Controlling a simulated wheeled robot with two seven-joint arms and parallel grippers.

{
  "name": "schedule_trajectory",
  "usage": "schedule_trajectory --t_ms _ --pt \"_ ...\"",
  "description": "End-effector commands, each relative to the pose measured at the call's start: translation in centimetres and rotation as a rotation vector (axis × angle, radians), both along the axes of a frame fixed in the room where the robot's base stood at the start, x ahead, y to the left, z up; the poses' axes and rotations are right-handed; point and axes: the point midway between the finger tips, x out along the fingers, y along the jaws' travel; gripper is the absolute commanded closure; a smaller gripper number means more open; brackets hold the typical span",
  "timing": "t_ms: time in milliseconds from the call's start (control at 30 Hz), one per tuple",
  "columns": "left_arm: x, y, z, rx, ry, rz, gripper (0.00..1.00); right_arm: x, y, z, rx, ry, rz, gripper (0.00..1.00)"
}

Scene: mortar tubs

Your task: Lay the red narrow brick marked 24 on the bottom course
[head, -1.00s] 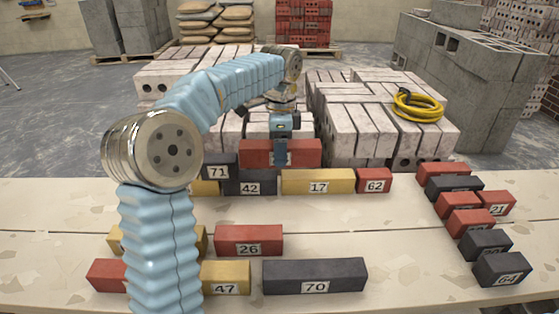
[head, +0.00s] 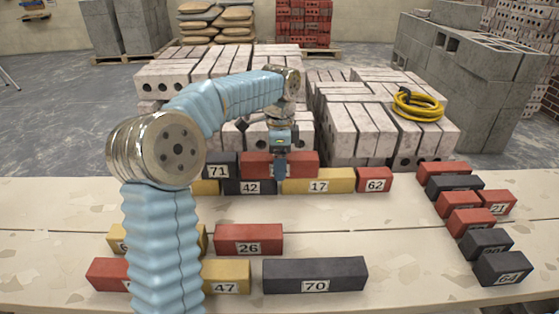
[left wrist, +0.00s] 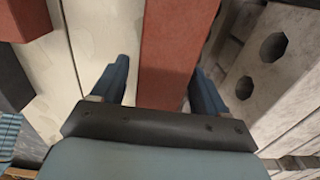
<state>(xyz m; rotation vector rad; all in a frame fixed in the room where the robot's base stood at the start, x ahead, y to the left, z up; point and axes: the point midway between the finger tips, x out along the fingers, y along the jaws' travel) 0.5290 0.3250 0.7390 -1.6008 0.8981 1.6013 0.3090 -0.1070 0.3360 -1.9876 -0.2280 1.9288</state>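A red brick (head: 302,166) is held crosswise between the two fingers of my left gripper (head: 280,170). The near finger hides the middle of its front face, and I can read no number on it. It hangs over or rests on the row with the black 42 (head: 250,188) and the yellow 17 (head: 318,186), to the right of the black 71 (head: 219,170); I cannot tell whether it touches them. In the left wrist view the red brick (left wrist: 170,50) fills the gap between the fingers (left wrist: 163,75). My right gripper is out of view.
Red 62 (head: 374,185) ends the row on the right. Nearer are red 26 (head: 248,246), yellow 47 (head: 226,284) and black 70 (head: 315,284). Several red and black bricks (head: 466,222) stand on the right. Pale brick stacks (head: 365,128) rise behind. The tabletop (head: 385,225) is clear between.

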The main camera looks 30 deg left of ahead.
Motion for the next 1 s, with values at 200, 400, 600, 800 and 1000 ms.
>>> schedule_trajectory --t_ms 200,400,600,800,1000 --pt "0.0 0.0 0.0 0.000 0.000 0.000 0.23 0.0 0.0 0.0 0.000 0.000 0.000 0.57" --pt "0.1 0.0 1.2 0.000 -0.002 0.000 0.23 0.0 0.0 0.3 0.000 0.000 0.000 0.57" --pt "0.1 0.0 5.6 0.000 -0.004 0.000 0.23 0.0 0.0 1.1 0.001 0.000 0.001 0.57" --pt "0.1 0.0 10.0 0.000 -0.002 0.000 0.23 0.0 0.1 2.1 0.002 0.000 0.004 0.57" --pt "0.1 0.0 12.0 0.000 -0.001 -0.001 0.23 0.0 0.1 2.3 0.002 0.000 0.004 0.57"
